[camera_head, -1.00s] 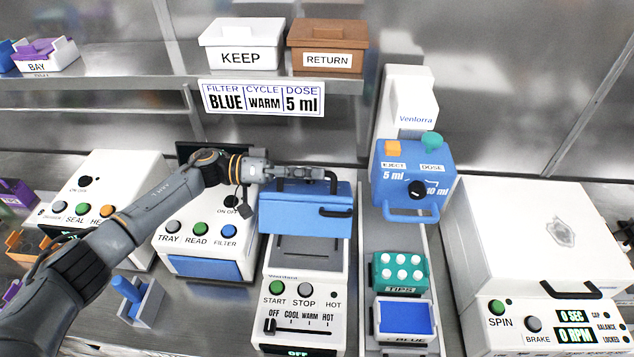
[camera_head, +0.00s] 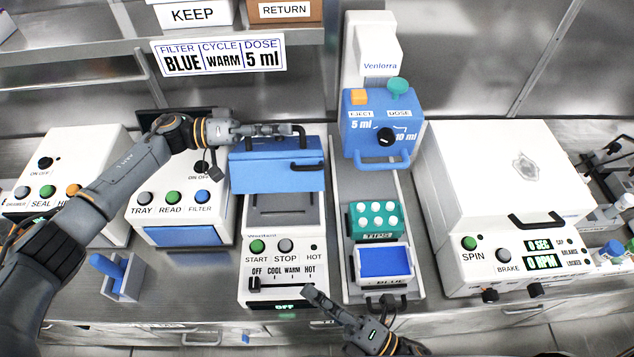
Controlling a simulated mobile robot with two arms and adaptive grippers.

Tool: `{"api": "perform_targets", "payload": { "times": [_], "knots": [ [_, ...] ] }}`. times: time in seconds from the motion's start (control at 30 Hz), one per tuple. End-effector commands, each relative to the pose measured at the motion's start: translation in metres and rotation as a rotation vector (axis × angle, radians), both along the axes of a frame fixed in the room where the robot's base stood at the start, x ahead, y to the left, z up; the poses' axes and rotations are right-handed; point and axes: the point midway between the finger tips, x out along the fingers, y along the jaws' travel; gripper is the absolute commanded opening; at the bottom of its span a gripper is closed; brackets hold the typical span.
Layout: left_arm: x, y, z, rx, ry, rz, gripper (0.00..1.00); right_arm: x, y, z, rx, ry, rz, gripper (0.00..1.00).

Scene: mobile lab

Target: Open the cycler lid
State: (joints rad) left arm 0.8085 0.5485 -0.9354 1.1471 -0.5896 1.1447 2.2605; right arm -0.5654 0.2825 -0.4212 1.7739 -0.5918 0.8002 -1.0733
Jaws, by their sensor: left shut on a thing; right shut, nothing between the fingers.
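The cycler (camera_head: 285,275) is a white machine with START and STOP buttons, a heat slider and a lit OFF display. Its blue lid (camera_head: 265,172) appears tilted up at the back, with the grey bed (camera_head: 283,210) showing below it. A dark handle sits on the lid's right side, and a second dark bar rises at its top edge. My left gripper (camera_head: 292,130) is at that top edge, shut on what looks like this bar; its fingertips partly hide the contact. My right gripper (camera_head: 309,291) is shut and empty, near the cycler's lower right front corner.
Right of the cycler stands the blue-headed Ventorra doser (camera_head: 383,138), with a teal tips rack (camera_head: 375,220) and a blue tray below it. A white centrifuge (camera_head: 500,170) is further right. The white reader (camera_head: 180,215) stands close on the left.

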Motion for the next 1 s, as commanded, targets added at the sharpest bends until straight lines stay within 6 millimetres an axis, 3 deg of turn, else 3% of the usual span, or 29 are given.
{"api": "perform_targets", "payload": {
  "times": [0.03, 0.13, 0.23, 0.37, 0.53, 0.9, 1.0],
  "knots": [
    [0.000, 0.000, 0.000, 0.000, -0.001, 0.001, 0.00, 0.019, -0.016, 0.012, -0.027, -0.035, -0.028, 0.00],
    [0.000, 0.000, 0.000, 0.000, -0.001, 0.001, 0.00, 0.048, -0.045, 0.030, -0.078, -0.078, -0.076, 0.00],
    [0.001, 0.000, 0.000, 0.001, -0.001, 0.001, 0.00, 0.066, -0.067, 0.043, -0.116, -0.105, -0.115, 0.00],
    [0.001, 0.000, 0.000, 0.001, -0.001, 0.001, 0.00, 0.078, -0.080, 0.053, -0.140, -0.121, -0.139, 0.00],
    [0.000, 0.000, 0.000, 0.001, -0.001, 0.001, 0.00, 0.091, -0.071, 0.059, -0.143, -0.125, -0.144, 0.00],
    [0.000, 0.000, 0.000, 0.001, -0.001, 0.001, 0.00, 0.142, -0.015, 0.076, -0.141, -0.124, -0.144, 0.00],
    [0.000, 0.000, 0.000, 0.001, 0.000, 0.001, 0.00, 0.157, -0.010, 0.081, -0.145, -0.126, -0.145, 0.00]
  ]
}}
